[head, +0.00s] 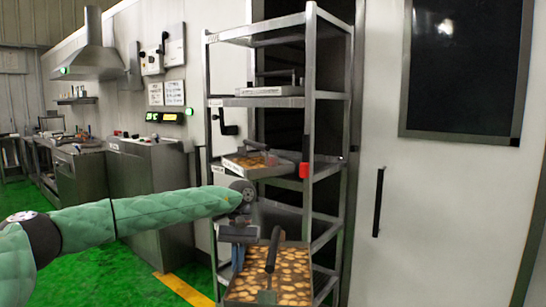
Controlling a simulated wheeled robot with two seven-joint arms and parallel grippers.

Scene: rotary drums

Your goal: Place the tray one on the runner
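A tray with brown rounded pieces (291,293) and a dark upright handle is low in the metal rack. A second tray with brown pieces (283,169) sits tilted on a middle level, and a pale tray (270,91) with a handle sits higher up. No label shows which is tray one. My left arm reaches in from the left in a green sleeve. Its gripper (238,257) points down at the left edge of the low tray; whether its fingers are closed on that edge is unclear. My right gripper is out of view.
The metal rack (309,120) has open shelf levels with side rails and a red block (304,170) on a front post. A white door with a black handle (378,202) stands to the right. A grey cabinet (150,190) and green floor are left.

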